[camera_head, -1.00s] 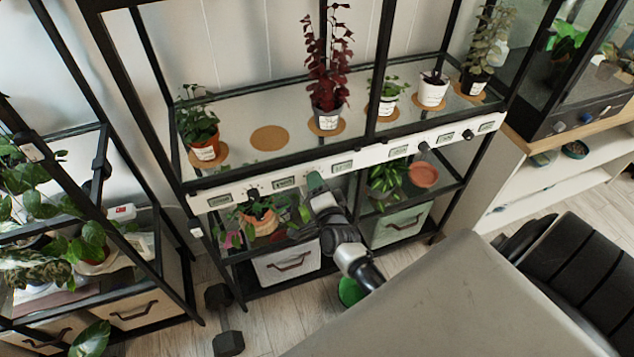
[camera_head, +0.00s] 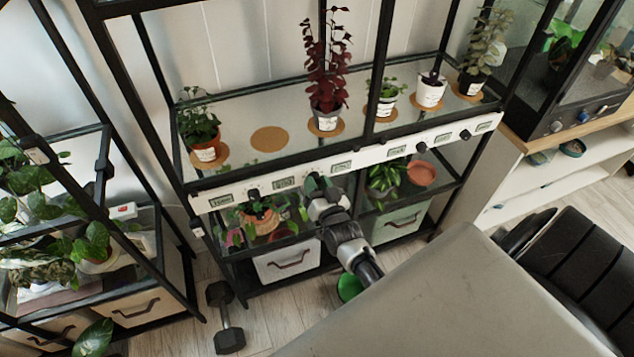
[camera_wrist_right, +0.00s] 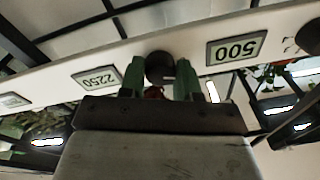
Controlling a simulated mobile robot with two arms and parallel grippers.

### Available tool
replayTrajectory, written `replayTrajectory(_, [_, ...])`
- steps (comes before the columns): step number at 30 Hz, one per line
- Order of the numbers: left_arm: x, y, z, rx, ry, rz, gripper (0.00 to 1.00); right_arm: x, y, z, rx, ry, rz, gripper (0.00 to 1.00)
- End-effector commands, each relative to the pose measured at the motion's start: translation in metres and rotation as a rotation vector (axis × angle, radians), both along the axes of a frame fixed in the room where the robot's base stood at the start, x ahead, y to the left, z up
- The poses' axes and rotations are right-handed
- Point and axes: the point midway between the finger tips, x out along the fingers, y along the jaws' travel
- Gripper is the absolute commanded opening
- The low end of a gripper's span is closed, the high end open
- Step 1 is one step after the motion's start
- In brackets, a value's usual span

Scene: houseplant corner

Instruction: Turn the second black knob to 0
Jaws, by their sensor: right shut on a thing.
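A white control strip (camera_head: 368,157) with black knobs and small displays runs along the shelf's front edge. My right gripper (camera_head: 314,183) is at the second black knob from the left, which it mostly hides in the head view. In the right wrist view the black knob (camera_wrist_right: 159,67) sits between the green fingertips of my right gripper (camera_wrist_right: 160,80), which is shut on it. The displays beside it appear to read 500 (camera_wrist_right: 236,49) and 2250 (camera_wrist_right: 96,76); I cannot tell which belongs to this knob. My left gripper is not in view.
Other black knobs are on the strip, one at left (camera_head: 252,194) and two at right (camera_head: 421,147). Potted plants, such as a red-leaved one (camera_head: 327,119), stand on the shelf above. Drawer boxes (camera_head: 287,262) are below. A grey surface (camera_head: 440,300) fills the lower right.

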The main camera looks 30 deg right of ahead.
Motion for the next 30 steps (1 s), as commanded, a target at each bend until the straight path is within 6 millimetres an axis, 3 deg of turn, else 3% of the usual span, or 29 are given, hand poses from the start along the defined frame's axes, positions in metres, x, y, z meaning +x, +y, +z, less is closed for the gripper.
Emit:
replayTrajectory(9, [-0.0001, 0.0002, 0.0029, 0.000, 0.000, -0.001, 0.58, -0.0005, 0.0002, -0.0011, -0.129, 0.035, 0.000, 0.09])
replayTrajectory(26, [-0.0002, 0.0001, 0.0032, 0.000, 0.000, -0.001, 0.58, -0.0007, 0.0001, -0.0017, -0.160, 0.043, 0.000, 0.09])
replayTrajectory(27, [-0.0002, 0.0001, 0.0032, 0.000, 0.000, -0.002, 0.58, -0.0007, 0.0001, -0.0017, -0.160, 0.043, 0.000, 0.34])
replayTrajectory(30, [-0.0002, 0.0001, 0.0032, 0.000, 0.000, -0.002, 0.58, -0.0006, 0.0000, -0.0015, -0.159, 0.042, 0.000, 0.49])
